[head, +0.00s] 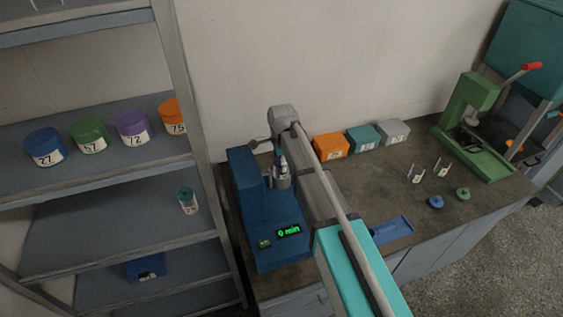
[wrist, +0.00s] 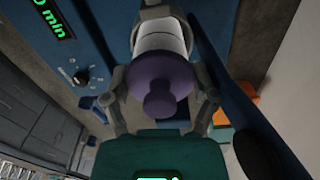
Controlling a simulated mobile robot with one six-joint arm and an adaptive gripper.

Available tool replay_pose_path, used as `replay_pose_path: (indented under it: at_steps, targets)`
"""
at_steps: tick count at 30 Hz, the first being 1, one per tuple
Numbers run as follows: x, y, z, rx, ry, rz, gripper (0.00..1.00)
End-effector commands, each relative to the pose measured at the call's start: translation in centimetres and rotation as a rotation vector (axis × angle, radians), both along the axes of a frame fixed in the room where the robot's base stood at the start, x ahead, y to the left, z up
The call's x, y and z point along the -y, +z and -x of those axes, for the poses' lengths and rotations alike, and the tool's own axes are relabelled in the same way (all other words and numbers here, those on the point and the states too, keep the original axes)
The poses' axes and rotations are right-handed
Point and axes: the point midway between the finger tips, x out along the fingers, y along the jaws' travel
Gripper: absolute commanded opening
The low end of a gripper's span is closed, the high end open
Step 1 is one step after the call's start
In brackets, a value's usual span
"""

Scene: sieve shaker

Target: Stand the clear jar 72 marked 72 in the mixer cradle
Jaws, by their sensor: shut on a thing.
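The jar (wrist: 162,42) has a pale, clear-looking body and a purple stopper (wrist: 165,78). My gripper (wrist: 160,82) is shut on it, with a finger on each side at the stopper end. The number on the jar is not readable in these views. In the head view my gripper (head: 280,165) is over the blue mixer (head: 245,185), in front of its upright part. A grey bracket, likely the cradle (wrist: 165,13), lies around the jar's far end in the wrist view. I cannot tell whether the jar rests in it.
The mixer display (head: 288,231) reads 0 min. Orange (head: 331,146), teal and grey boxes stand behind my arm. Two clear jars (head: 417,173) and loose blue and green lids are at right, near a green press (head: 472,125). Shelves at left hold numbered tubs, including purple 72 (head: 134,129).

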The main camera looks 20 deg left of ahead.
Motion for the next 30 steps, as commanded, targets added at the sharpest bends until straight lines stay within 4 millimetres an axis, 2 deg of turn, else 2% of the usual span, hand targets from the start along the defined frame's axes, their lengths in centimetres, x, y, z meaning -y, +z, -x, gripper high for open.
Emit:
replay_pose_path:
  at_steps: [12,26,27,30]
  targets:
    - [-0.03,-0.75,-0.04,0.001,0.000,0.000,0.14]
    - [-0.03,-0.75,-0.04,0.001,0.000,0.000,0.14]
    - [-0.03,-0.74,-0.03,0.001,0.000,0.000,0.77]
    - [-0.04,-0.74,-0.05,0.001,0.000,0.000,0.96]
